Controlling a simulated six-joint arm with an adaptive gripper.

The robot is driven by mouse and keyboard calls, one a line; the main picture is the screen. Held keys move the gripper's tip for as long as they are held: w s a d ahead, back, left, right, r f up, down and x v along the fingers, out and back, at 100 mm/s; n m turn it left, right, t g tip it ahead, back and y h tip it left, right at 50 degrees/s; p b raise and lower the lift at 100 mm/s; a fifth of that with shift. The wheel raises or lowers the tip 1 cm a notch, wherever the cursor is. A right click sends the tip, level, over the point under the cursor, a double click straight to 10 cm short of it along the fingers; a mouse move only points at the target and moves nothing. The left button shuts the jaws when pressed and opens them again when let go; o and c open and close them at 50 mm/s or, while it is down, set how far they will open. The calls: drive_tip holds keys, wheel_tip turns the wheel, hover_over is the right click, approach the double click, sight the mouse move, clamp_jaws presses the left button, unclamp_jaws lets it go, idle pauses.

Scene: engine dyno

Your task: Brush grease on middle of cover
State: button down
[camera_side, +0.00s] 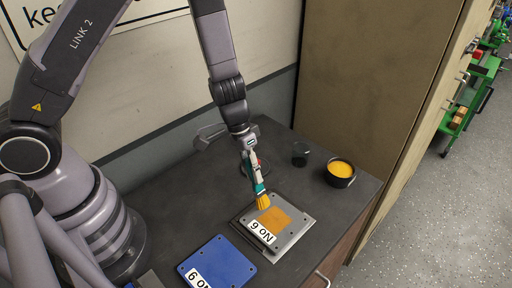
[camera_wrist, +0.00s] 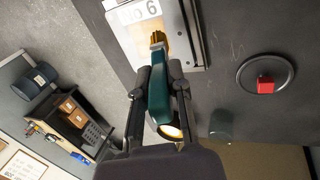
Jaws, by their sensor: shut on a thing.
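My gripper (camera_side: 251,172) is shut on a brush with a teal handle (camera_wrist: 159,98) and yellow bristles (camera_side: 263,201). The brush points down over the grey metal cover (camera_side: 297,237), near the edge of an orange grease patch (camera_side: 274,219). I cannot tell whether the bristles touch the cover. The cover lies flat and bears a white label and corner holes.
A blue plate (camera_side: 219,262) with a white label lies at the front of the bench. A dark cylinder (camera_side: 300,153) stands left of the bowl. A tan cabinet (camera_side: 370,80) bounds the bench's right side.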

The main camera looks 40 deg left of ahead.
drive_tip(key=shift+r, duration=2.8)
